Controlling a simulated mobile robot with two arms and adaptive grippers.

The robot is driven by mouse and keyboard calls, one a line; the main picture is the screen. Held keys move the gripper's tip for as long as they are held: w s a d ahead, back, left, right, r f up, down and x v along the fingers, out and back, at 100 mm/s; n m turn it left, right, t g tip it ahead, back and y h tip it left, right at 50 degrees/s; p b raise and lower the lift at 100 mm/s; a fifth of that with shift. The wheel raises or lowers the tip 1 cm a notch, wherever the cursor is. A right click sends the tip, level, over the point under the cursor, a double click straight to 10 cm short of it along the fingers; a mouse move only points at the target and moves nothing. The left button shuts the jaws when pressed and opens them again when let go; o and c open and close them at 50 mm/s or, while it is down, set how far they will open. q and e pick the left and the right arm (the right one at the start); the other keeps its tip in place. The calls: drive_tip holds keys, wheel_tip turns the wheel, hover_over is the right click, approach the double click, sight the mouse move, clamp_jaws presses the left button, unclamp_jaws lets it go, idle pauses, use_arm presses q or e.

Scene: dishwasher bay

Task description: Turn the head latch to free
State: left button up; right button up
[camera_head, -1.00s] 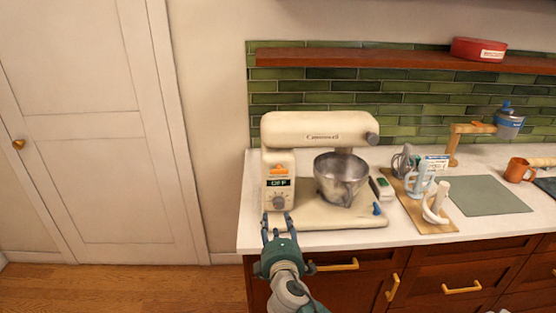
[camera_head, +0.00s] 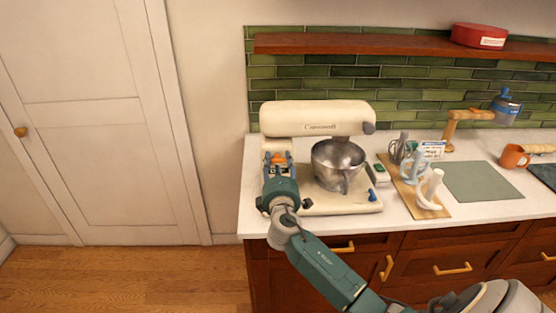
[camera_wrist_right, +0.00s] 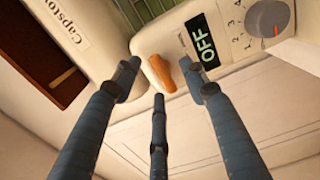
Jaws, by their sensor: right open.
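The cream stand mixer (camera_head: 320,116) stands at the left end of the counter, its steel bowl (camera_head: 338,158) under the head. The orange head latch (camera_wrist_right: 158,73) is on the mixer's column, beside the OFF display (camera_wrist_right: 204,42) and the speed dial (camera_wrist_right: 269,20). My right gripper (camera_head: 277,160) is in front of the column in the head view. In the wrist view its fingers (camera_wrist_right: 158,85) are open, spread around the latch. I cannot tell whether they touch it. The head view hides most of the latch and the display behind the gripper. My left gripper is out of view.
Right of the mixer, a wooden board (camera_head: 417,196) holds attachments, including a whisk (camera_head: 398,150) and a white hook (camera_head: 431,190). A green mat (camera_head: 482,181) and an orange mug (camera_head: 513,156) lie farther right. A shelf (camera_head: 400,43) runs above.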

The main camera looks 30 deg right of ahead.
drive_tip(key=shift+w+d, duration=0.1)
drive_tip(key=shift+w, duration=0.1)
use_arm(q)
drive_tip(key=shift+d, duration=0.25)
use_arm(e)
clamp_jaws()
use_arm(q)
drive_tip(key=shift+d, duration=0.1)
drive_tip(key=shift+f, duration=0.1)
